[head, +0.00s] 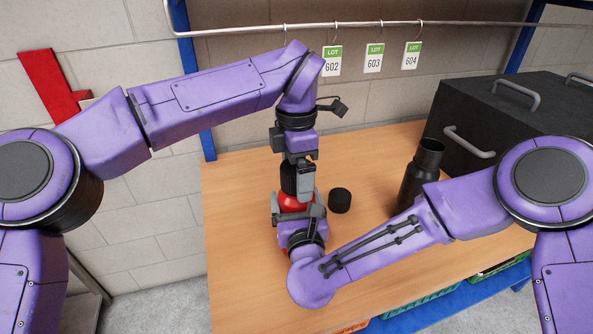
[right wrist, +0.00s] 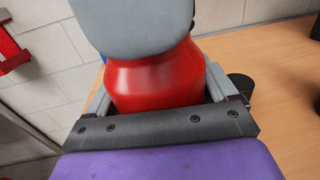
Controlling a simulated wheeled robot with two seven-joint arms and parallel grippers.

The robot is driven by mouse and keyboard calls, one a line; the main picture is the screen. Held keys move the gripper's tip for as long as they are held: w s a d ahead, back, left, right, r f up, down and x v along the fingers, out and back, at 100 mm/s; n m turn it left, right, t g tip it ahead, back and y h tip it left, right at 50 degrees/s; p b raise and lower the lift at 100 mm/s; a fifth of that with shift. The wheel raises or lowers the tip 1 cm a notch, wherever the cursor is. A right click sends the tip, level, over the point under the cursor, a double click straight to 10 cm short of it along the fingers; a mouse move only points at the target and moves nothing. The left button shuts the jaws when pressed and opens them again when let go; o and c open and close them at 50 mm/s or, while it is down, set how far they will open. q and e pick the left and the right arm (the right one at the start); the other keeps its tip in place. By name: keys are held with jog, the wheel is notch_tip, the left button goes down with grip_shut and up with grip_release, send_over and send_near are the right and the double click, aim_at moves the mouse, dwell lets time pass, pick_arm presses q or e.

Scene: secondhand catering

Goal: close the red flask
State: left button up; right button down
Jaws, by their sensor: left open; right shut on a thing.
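The red flask (head: 294,203) stands upright on the wooden table, and its red body and shoulder fill the middle of the right wrist view (right wrist: 157,85). My right gripper (head: 298,214) is shut around its body. A black cap (head: 289,180) is at the top of the red flask; I cannot tell how tightly it sits. My left gripper (head: 298,175) points down over the cap from above, open, with a grey finger beside it. That grey finger hides the flask's top in the right wrist view.
A loose black cap (head: 340,200) lies on the table (head: 240,200) just right of the red flask. A dark flask (head: 418,178) stands further right, near a large black case (head: 510,115) with grey handles. Lot tags (head: 374,58) hang from a rail behind. The table's left side is clear.

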pick_arm(q)
jog(key=shift+r, duration=0.1)
notch_tip(320, 180, up, 12)
dwell(0.4)
pick_arm(e)
grip_release()
jog(key=shift+s, duration=0.1)
pick_arm(q)
notch_tip(320, 180, down, 3)
jog(key=b, duration=0.2)
jog(key=shift+b, duration=0.4)
pick_arm(e)
jog(key=s+d, duration=0.1)
jog(key=s, duration=0.9)
jog(key=shift+s+d, duration=0.15)
jog(key=shift+d, duration=0.15)
